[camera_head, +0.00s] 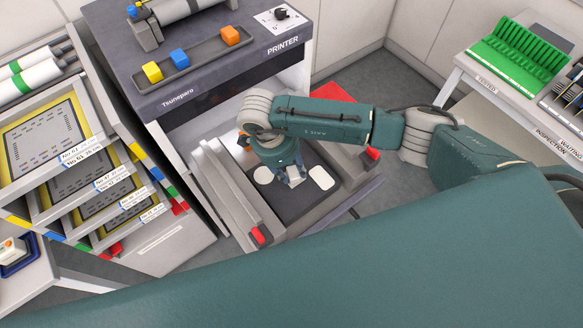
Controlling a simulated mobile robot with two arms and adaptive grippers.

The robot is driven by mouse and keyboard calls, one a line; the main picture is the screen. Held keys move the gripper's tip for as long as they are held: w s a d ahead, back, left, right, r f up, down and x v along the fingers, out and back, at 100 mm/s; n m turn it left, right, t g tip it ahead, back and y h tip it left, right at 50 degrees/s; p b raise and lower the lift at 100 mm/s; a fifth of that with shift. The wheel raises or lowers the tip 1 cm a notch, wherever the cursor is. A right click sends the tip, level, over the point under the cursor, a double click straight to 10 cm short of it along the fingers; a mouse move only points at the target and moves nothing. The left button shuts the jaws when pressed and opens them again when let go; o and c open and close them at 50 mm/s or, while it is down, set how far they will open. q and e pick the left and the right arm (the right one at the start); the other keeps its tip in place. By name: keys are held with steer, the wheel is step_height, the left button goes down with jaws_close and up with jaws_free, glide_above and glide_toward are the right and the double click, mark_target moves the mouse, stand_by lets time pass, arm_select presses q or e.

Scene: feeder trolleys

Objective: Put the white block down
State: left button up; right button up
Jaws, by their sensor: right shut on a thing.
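My right gripper (290,176) points down over the dark surface (292,212) of the low feeder trolley in front of the printer. It is shut on the white block (295,182), a small part of which shows at the fingertips. I cannot tell whether the block touches the surface. A white round patch (263,175) lies to its left and a white rounded-square patch (321,177) to its right. My left gripper is not in view.
Grey rails with red ends (259,235) flank the dark surface. The printer cabinet (190,90) stands behind, with yellow, blue and orange cubes in a tray. A rack of framed stencils (108,182) is at the left. A table with a green rack (518,50) is at the right.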

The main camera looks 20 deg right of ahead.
steer(key=o, duration=1.2)
steer(key=shift+f, duration=0.1)
steer(key=shift+r, duration=0.2)
steer(key=shift+a+r, duration=0.1)
steer(key=shift+r, duration=0.1)
steer(key=b+v, duration=0.3)
steer(key=v, duration=0.8)
steer(key=shift+r, duration=0.2)
